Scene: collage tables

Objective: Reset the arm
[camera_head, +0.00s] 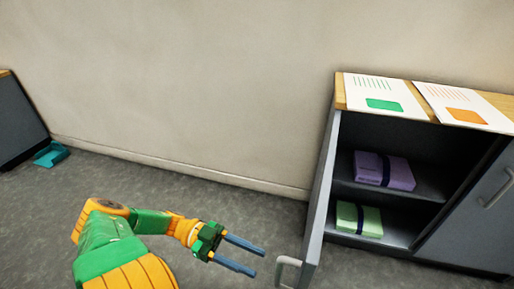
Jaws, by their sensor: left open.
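My left arm comes in from the bottom left in the head view, green and orange. Its gripper (240,256) has two blue-grey fingers spread apart, open and empty. The fingers point right, toward the open cabinet door (322,190), with a gap between them and the door handle (288,270). My right gripper is out of view.
A grey cabinet (463,205) stands at right with its left door open. A purple bundle (384,170) lies on the upper shelf, a green bundle (358,219) below. Two printed sheets (378,93) lie on top. A teal object (51,154) is on the floor at left.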

